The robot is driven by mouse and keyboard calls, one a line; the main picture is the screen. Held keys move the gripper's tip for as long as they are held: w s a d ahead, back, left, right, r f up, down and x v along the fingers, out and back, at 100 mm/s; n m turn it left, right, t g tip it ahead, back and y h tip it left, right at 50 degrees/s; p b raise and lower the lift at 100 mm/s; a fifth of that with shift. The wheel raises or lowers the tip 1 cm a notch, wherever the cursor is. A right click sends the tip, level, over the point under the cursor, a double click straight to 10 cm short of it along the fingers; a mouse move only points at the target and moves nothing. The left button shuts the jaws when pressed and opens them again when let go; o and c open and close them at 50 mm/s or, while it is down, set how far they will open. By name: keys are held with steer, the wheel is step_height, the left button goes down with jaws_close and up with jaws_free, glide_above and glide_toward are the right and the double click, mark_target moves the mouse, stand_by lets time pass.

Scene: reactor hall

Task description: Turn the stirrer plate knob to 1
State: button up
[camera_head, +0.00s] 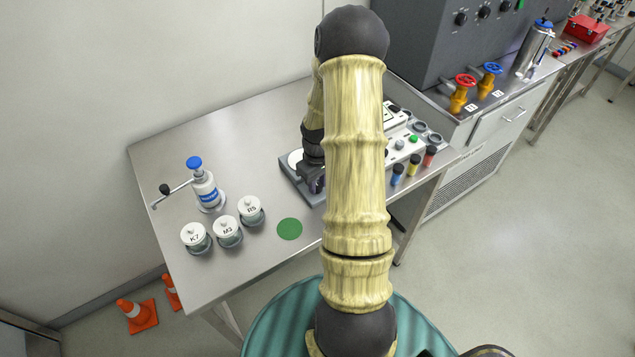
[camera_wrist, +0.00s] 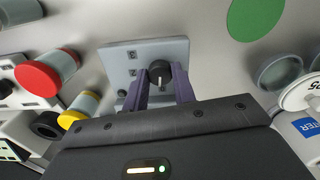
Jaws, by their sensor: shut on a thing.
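The stirrer plate (camera_head: 292,178) is a dark grey block with a white round top, on the steel table partly behind my arm. In the wrist view its light grey control face (camera_wrist: 178,50) carries a black round knob (camera_wrist: 159,68) with a pale pointer line. In the head view my gripper (camera_head: 316,183) is at the plate's near side, and the knob is hidden.
A green disc (camera_head: 289,229) lies nearby on the table (camera_head: 255,265). Several lidded jars (camera_head: 228,232) and a blue-capped vessel with a side handle (camera_head: 205,187) stand left. A white device (camera_head: 402,150) and coloured-capped vials (camera_head: 413,166) stand right, behind my arm.

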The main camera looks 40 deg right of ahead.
steer(key=m+b, duration=0.1)
steer(key=m, duration=0.5)
steer(key=shift+a, duration=0.1)
stand_by(0.4)
steer(key=o, duration=1)
step_height(320, 180, up, 17)
steer(key=shift+r+b, duration=0.2)
steer(key=shift+b, duration=0.95)
